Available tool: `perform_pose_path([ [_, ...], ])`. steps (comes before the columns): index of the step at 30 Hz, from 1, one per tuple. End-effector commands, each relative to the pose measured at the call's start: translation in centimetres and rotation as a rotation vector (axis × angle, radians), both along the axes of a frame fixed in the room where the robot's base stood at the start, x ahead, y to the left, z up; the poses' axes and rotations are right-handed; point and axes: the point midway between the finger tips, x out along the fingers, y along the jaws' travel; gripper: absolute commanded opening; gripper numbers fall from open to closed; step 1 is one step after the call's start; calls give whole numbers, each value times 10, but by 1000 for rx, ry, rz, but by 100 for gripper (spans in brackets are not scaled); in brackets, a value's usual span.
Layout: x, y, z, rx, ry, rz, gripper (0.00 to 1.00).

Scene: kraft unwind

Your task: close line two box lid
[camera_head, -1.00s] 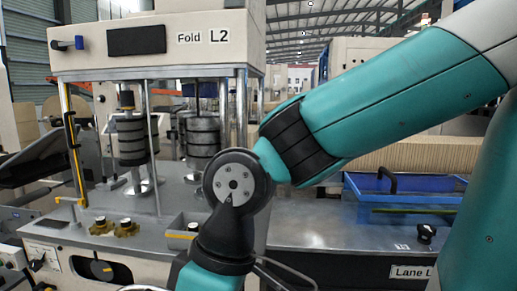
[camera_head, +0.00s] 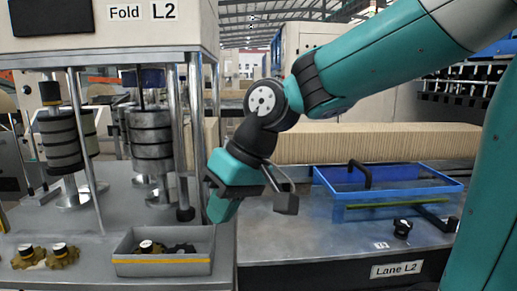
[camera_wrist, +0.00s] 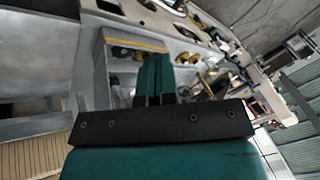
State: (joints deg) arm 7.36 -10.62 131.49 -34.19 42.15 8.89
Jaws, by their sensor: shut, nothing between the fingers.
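The line two box (camera_head: 390,188) is blue and sits on the metal lane top at the right, above the "Lane L2" label (camera_head: 397,269). A black handle (camera_head: 360,172) stands up at its left rim. A yellow-green strip shows along its front. I cannot tell how its lid lies. My gripper (camera_head: 221,208) is left of the box, clear of it, pointing down near the right end of a small grey tray. In the wrist view the teal fingers (camera_wrist: 155,80) are together with nothing between them, seen against the tray. The box is not recognisable in the wrist view.
The grey tray (camera_head: 165,266) with a yellow stripe holds small dark parts; it also shows in the wrist view (camera_wrist: 135,43). The "Fold L2" machine (camera_head: 110,30) with posts and stacked weights is at left. A black knob (camera_head: 402,228) stands before the box. Lane top between tray and box is clear.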

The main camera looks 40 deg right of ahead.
Motion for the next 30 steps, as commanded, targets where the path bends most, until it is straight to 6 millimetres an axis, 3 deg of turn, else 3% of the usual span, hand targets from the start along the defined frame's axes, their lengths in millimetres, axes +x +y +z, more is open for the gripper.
perform_pose_path([
  [1,27,-32,20,16,-21,-118,0],
  [4,61,-93,48,45,-62,-310,0],
  [9,85,-183,83,71,-118,-551,0],
  [12,87,-213,94,78,-137,-626,0],
  [15,88,-226,96,82,-146,-659,0],
  [19,96,-225,86,85,-144,-662,0],
  [30,138,-209,25,83,-141,-658,0],
])
